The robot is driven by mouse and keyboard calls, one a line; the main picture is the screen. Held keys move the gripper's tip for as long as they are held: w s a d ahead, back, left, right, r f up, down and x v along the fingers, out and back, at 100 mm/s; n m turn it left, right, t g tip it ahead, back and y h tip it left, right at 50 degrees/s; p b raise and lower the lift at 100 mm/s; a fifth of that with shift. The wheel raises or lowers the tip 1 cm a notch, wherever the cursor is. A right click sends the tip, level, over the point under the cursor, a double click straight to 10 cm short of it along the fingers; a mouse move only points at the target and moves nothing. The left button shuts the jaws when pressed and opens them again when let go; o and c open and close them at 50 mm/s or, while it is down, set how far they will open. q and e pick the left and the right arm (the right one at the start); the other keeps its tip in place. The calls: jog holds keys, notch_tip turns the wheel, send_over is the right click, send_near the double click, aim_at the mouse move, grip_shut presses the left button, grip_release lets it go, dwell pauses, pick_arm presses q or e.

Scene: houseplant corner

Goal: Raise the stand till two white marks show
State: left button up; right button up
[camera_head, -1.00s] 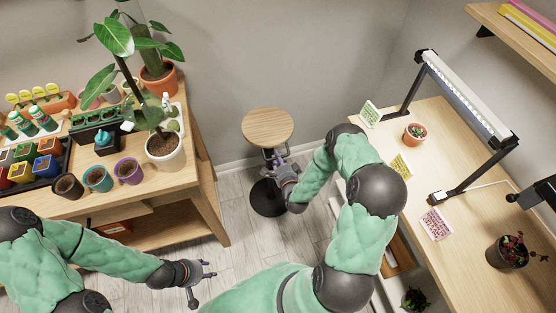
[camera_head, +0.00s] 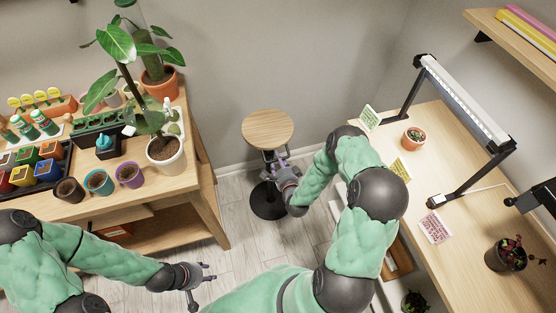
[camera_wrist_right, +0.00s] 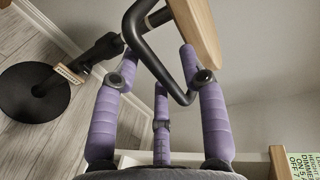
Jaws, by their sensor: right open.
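The stand has a round wooden top (camera_head: 268,129) and a black disc base (camera_head: 267,202) on the floor between the two tables. In the right wrist view its top edge (camera_wrist_right: 195,30), dark post (camera_wrist_right: 98,52), base (camera_wrist_right: 35,97) and a bent black bar (camera_wrist_right: 150,58) show. My right gripper (camera_head: 273,165) is just below the top. Its purple fingers (camera_wrist_right: 160,75) are open, with the black bar between them; I cannot tell whether they touch it. I can make out no white marks on the post. My left gripper (camera_head: 208,280) is open and empty, low in front of the left table.
The left wooden table (camera_head: 190,178) carries potted plants, cups and colored pots near its edge. The right table (camera_head: 460,250) holds a lamp (camera_head: 465,100), cards and small plants. Floor (camera_head: 235,215) is free around the stand's base.

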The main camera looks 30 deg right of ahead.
jog(key=v, duration=1.1)
jog(key=shift+s, duration=0.2)
jog(key=shift+r, duration=0.1)
jog(key=a+f+n+g+y, duration=0.5)
jog(key=a+f+n+g, duration=0.2)
jog(key=a+n, duration=0.25)
jog(key=s+a+n+g+y, duration=0.2)
jog(key=s+a+n+g, duration=0.5)
jog(key=s+a, duration=0.4)
jog(key=shift+s+n+g+y, duration=0.4)
jog(key=shift+s+n, duration=0.45)
jog(key=shift+s, duration=0.3)
jog(key=shift+d, duration=0.1)
